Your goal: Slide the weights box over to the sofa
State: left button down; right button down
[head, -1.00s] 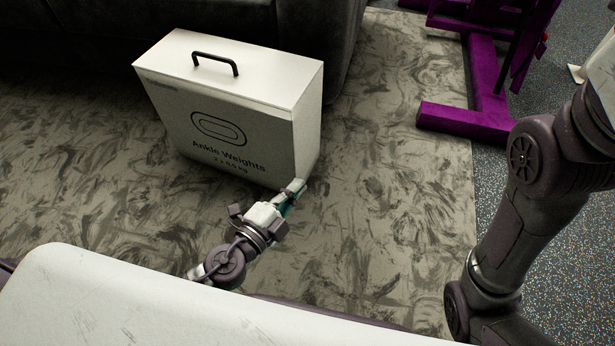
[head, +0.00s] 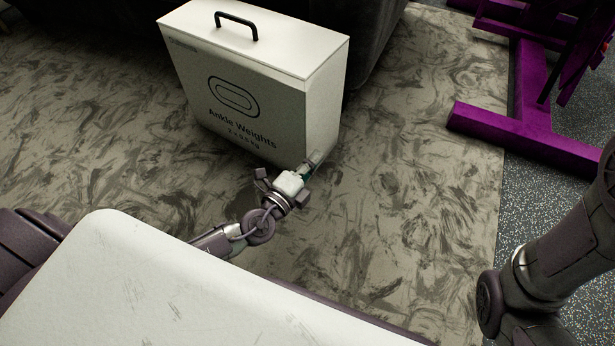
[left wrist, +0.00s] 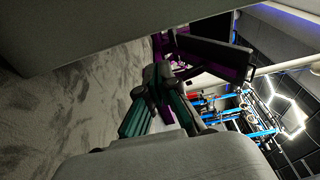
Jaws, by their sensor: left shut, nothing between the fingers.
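The white weights box (head: 240,90), printed "Ankle Weights" with a black top handle, stands upright on the patterned rug. The dark sofa (head: 376,32) is right behind it; any gap between them is hidden. My left gripper (head: 311,166) is shut and empty, low at the box's near right lower corner. Its tips overlap the corner in the picture; I cannot tell whether they touch. In the left wrist view, its green-padded fingers (left wrist: 150,112) show beside a large grey surface along the top. My right arm enters at the right; its gripper is out of view.
A purple metal gym frame (head: 525,135) stands at the right on the rug's edge and speckled floor (head: 535,215). The rug (head: 410,190) is clear right of the box and to its left.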

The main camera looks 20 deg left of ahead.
aim_at(301, 145)
pick_arm(q)
jog(key=shift+w+a+b, duration=0.15)
jog(key=shift+w+a, duration=0.1)
jog(key=shift+a, duration=0.35)
jog(key=shift+w+a+b, duration=0.15)
jog(key=shift+w+a, duration=0.1)
jog(key=shift+a, duration=0.35)
jog(key=shift+w+a+f+b, duration=0.1)
jog(key=shift+w+a+b, duration=0.25)
jog(key=shift+a, duration=0.2)
jog(key=shift+w+a+b, duration=0.25)
jog(key=shift+a+b, duration=0.05)
jog(key=shift+a, duration=0.2)
jog(key=shift+w+a, duration=0.1)
jog(key=shift+a, duration=0.15)
